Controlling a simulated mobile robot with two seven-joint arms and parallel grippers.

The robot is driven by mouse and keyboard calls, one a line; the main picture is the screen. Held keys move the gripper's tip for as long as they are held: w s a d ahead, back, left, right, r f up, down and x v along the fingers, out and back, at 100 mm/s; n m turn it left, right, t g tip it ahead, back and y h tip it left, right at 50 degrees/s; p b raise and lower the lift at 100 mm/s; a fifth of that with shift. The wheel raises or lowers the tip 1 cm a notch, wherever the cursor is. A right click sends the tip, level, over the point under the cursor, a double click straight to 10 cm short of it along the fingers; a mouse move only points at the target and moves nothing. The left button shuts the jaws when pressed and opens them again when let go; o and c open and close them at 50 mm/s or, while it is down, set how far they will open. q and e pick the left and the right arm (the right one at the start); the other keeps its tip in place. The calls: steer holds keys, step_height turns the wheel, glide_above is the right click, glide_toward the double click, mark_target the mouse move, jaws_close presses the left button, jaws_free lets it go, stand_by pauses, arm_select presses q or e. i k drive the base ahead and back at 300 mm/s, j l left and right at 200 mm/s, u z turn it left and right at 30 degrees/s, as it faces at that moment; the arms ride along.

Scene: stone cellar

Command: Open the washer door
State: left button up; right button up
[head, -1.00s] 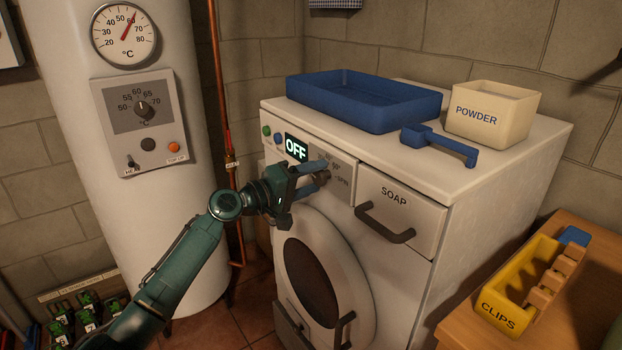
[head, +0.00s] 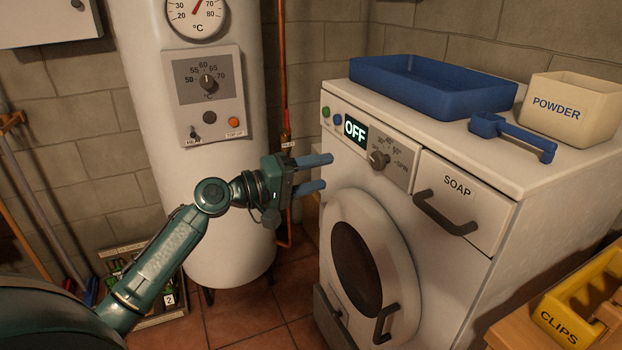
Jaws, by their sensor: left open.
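The washer (head: 480,260) is white and its display (head: 355,130) reads OFF. Its round door (head: 398,240) with a dark window (head: 356,268) looks shut. A dark handle (head: 386,323) sits at the door's lower right. My left gripper (head: 328,173) is open and empty, its blue fingers pointing right, in front of the panel's left part, above the door and left of the dial (head: 378,159). It is apart from the door handle. My right gripper is not in view.
A soap drawer (head: 458,200) with a protruding handle is right of the dial. A blue tray (head: 432,86), a blue scoop (head: 512,133) and a powder box (head: 570,108) stand on the washer. A boiler (head: 222,245) is at left. A yellow clips box (head: 556,328) is at lower right.

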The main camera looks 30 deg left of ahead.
mark_target(371, 264)
steer(key=k+j, duration=0.8)
steer(key=j, duration=0.1)
